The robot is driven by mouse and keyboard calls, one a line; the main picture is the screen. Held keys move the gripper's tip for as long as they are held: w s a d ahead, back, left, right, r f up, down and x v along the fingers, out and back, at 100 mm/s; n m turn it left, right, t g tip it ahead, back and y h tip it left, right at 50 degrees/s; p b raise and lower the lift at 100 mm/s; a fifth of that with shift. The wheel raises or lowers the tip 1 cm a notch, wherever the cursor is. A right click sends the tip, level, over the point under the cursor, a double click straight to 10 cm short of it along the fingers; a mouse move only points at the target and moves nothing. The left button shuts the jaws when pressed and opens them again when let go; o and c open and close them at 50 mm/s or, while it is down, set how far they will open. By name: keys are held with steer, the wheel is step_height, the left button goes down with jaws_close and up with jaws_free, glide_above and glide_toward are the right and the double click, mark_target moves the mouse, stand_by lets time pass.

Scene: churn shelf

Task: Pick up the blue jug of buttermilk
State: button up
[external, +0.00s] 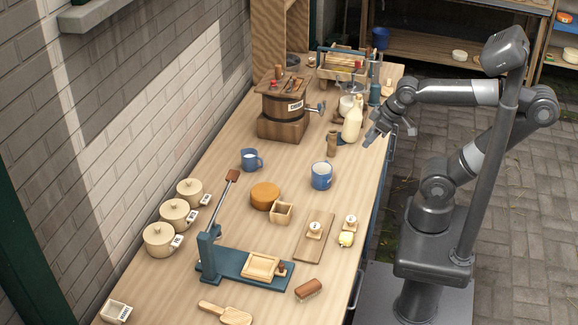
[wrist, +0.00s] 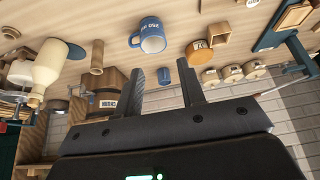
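A blue jug (external: 321,177) with pale contents stands upright near the middle of the counter. It also shows in the wrist view, as a blue vessel with white lettering and a side handle (wrist: 148,38). A smaller blue jug (external: 250,160) with a handle stands to its left; the wrist view shows a small blue vessel (wrist: 165,76) between my fingertips, farther off. I cannot read which jug holds buttermilk. My gripper (external: 372,136) is at the counter's right edge, beside the cream bottle and apart from both jugs. Its fingers (wrist: 163,67) are spread and empty.
The cream bottle (external: 353,119) and a brown wooden cylinder (external: 332,143) stand close to my gripper. The wooden churn (external: 283,107) is behind them. A round orange-brown block (external: 265,196) and a small wooden box (external: 281,212) lie nearer the front. Counter between the cylinder and blue jug is clear.

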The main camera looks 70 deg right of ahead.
steer(key=shift+c, duration=0.2)
stand_by(0.5)
steer(key=g, duration=0.6)
glide_above(262, 162)
steer(key=f, duration=1.6)
steer(key=shift+s+d+f, duration=0.1)
steer(key=shift+s+d, duration=0.15)
steer(key=shift+d, duration=0.05)
steer(key=f, duration=0.6)
steer(key=shift+w+f, duration=0.2)
steer(key=shift+w, duration=0.1)
jaws_close()
